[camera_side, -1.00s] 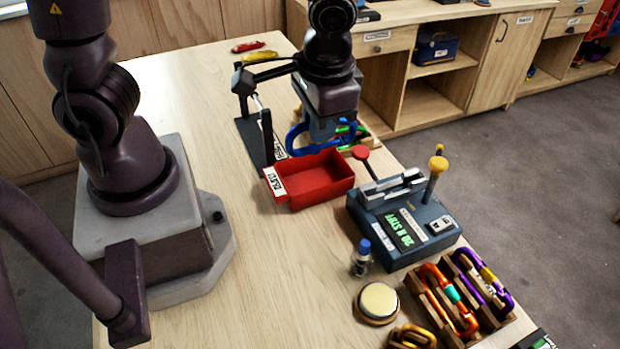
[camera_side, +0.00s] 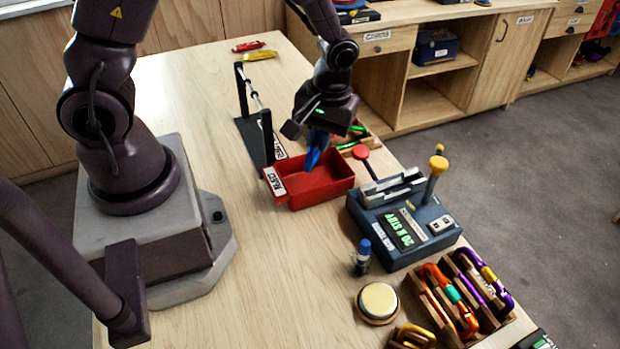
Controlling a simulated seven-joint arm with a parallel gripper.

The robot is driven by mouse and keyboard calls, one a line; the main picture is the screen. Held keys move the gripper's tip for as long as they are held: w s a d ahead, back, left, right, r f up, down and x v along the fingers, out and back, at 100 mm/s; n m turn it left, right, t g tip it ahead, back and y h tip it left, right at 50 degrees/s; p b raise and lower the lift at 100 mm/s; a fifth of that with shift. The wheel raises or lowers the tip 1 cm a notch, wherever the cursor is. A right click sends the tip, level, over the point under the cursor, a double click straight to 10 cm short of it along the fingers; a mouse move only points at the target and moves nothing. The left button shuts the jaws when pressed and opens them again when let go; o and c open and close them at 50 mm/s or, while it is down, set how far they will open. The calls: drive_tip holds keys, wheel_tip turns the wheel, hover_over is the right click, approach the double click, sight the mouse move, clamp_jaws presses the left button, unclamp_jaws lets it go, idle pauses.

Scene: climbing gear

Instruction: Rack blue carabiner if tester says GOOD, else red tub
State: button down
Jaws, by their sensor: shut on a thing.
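My gripper (camera_side: 318,140) is shut on the blue carabiner (camera_side: 316,150), which hangs below it over the back of the red tub (camera_side: 325,194). The carabiner is seen edge-on and partly hidden by the gripper; I cannot tell if it touches the tub. The tub has a white label on its left end and looks empty inside. The tester (camera_side: 405,225) stands right of the tub, and its green screen (camera_side: 400,230) reads "20 N STIFF". The rack (camera_side: 264,118), a black stand with a metal bar, is left of the gripper with nothing seen on the bar.
A small blue-capped bottle (camera_side: 362,258) and a round cream-topped pad (camera_side: 378,302) stand in front of the tester. A wooden tray (camera_side: 433,311) holds orange and purple carabiners. Red and yellow tools (camera_side: 260,55) lie at the far edge. The table's left middle is clear.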

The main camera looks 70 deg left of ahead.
drive_tip(key=shift+f, duration=0.9)
drive_tip(key=c, duration=1.1)
unclamp_jaws()
wheel_tip(320, 180, up, 13)
drive_tip(key=w+d, duration=0.1)
drive_tip(key=shift+w+d, duration=0.15)
drive_tip(key=shift+f, duration=0.1)
